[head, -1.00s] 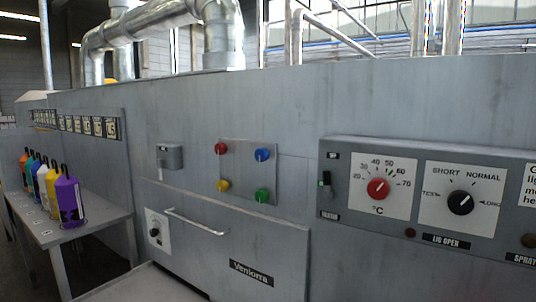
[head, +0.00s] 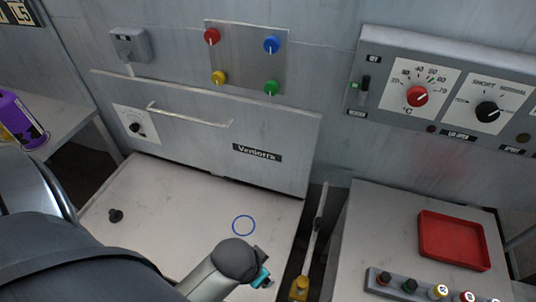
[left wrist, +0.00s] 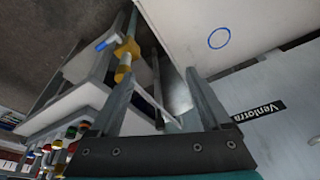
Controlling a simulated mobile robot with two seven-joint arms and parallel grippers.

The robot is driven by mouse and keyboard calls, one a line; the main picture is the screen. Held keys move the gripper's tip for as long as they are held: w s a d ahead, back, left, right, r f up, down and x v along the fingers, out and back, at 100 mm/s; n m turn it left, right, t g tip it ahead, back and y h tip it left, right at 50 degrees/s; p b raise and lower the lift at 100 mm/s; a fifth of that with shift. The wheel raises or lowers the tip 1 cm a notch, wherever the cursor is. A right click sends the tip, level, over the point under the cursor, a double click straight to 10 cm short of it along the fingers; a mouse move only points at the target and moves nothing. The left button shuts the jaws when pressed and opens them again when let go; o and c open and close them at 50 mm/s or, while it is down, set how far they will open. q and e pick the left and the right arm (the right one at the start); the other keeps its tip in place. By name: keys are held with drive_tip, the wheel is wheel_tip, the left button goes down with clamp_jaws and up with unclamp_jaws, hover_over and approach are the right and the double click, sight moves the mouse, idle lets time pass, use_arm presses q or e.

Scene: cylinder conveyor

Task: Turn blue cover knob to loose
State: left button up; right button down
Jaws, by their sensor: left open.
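The blue knob (head: 272,44) sits at the top right of a small metal plate (head: 246,72) on the grey machine's front, with a pale pointer mark on its lower part. A red knob (head: 212,36), a yellow knob (head: 218,77) and a green knob (head: 271,87) share the plate. My left gripper (head: 266,280) is low over the white surface, well below the knobs and touching none of them. In the left wrist view its two fingers are spread with nothing held between them (left wrist: 160,78). My right gripper is not in view.
A handled panel (head: 215,135) stands below the knobs. A yellow-ended lever (head: 300,285) rises beside my left gripper. A red tray (head: 452,262) lies at right.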

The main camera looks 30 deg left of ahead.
use_arm(q)
wheel_tip(320, 180, up, 10)
drive_tip(key=w+a+m+t+y+p, duration=0.1)
drive_tip(key=w+a+m+p, duration=0.1)
drive_tip(key=a+p, duration=0.1)
drive_tip(key=m+t+y, duration=0.3)
drive_tip(key=m+t, duration=1)
drive_tip(key=m, duration=1.3)
approach(270, 45)
drive_tip(key=p+x, duration=0.2)
drive_tip(key=x, duration=0.4)
drive_tip(key=shift+w, duration=0.35)
drive_tip(key=shift+x, duration=1.05)
drive_tip(key=shift+f, duration=0.1)
clamp_jaws()
